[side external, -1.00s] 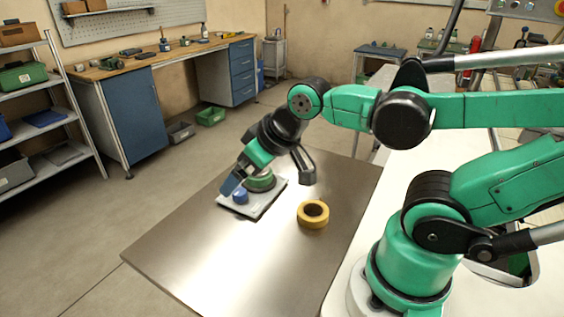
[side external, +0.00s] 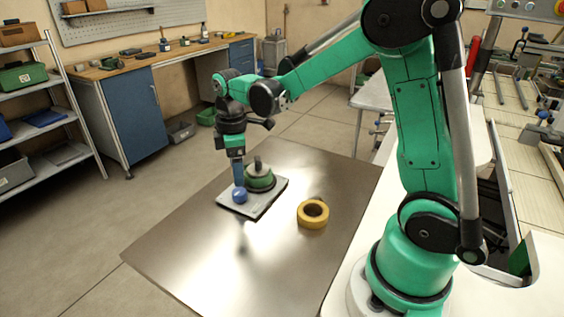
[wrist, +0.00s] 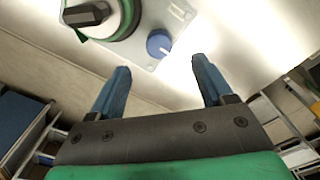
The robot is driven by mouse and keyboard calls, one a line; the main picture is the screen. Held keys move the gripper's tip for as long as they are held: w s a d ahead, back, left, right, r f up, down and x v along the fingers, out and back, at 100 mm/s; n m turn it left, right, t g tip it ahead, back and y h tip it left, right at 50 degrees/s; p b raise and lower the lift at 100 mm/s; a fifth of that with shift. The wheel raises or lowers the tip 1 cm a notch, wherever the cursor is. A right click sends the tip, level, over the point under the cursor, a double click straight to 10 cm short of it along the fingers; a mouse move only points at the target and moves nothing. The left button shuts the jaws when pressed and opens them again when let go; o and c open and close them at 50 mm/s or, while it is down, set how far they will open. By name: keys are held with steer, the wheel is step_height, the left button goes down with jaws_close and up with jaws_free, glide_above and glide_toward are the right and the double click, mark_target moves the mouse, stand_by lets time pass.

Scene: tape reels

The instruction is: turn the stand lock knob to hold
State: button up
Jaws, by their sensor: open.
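The blue lock knob (side external: 240,195) sits on the front left part of the grey stand plate (side external: 262,208). It also shows in the wrist view (wrist: 159,43), ahead of and between the lines of my fingers, with a small pale pointer mark on its edge. A green reel (side external: 260,180) with a dark centre post stands behind the knob on the same plate. My gripper (side external: 238,181) points down just above the knob. In the wrist view its two blue fingers (wrist: 162,80) are spread apart with nothing between them. Whether a finger touches the knob cannot be told.
A yellow tape roll (side external: 313,214) lies on the metal table (side external: 200,262), right of the plate. The front of the table is clear. The reel's dark post (wrist: 88,14) rises close to the knob. A workbench (side external: 140,66) stands farther back.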

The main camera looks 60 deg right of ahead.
mark_target(239, 191)
steer(key=shift+f, duration=2.95)
jaws_close()
